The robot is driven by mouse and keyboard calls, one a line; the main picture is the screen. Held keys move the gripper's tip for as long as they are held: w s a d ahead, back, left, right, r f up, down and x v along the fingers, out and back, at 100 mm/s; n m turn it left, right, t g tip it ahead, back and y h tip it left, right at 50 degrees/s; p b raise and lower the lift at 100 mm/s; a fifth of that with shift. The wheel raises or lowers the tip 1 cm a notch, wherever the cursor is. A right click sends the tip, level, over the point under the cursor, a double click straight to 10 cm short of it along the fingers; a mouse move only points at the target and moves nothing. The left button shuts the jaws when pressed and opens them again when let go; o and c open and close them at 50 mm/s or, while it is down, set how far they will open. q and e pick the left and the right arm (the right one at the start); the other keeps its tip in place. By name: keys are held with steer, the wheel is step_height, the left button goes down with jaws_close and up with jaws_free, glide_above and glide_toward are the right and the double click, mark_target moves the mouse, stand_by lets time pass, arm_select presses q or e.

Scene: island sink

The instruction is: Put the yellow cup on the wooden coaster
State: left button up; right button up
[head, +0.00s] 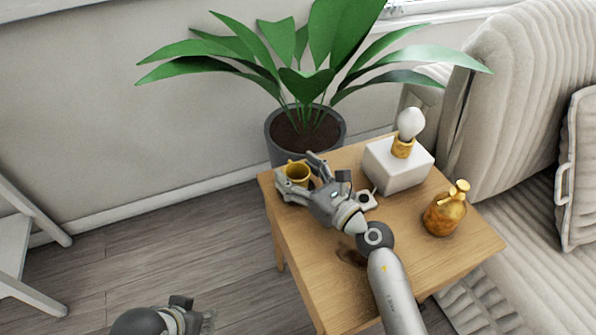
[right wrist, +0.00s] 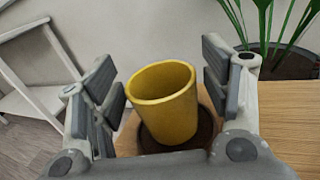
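The yellow cup (head: 297,171) is at the far left corner of the wooden side table. In the right wrist view the cup (right wrist: 165,105) appears upright over a dark brown round wooden coaster (right wrist: 207,128), whose rim shows on both sides. It seems to rest on the coaster; its base edge is partly hidden. My right gripper (head: 302,180) is open, with its fingers on either side of the cup and small gaps visible between them and the cup. My left gripper (head: 187,312) shows only partly at the bottom edge, over the floor; its fingers are unclear.
A white block lamp (head: 395,166) with a bulb and an amber bottle (head: 444,210) stand on the side table (head: 445,258). A potted plant (head: 283,148) is behind it. A sofa (head: 520,200) is at right, a white rack (head: 14,245) at left.

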steer(key=shift+r, duration=0.1)
steer(key=shift+s+d, duration=0.1)
steer(key=shift+s, duration=0.05)
arm_select(q)
steer(key=shift+s+a, duration=0.1)
steer(key=shift+s, duration=0.2)
arm_select(e)
steer(key=v, duration=1.1)
steer(key=shift+s+d, duration=0.25)
arm_select(q)
steer(key=shift+s+f, duration=0.1)
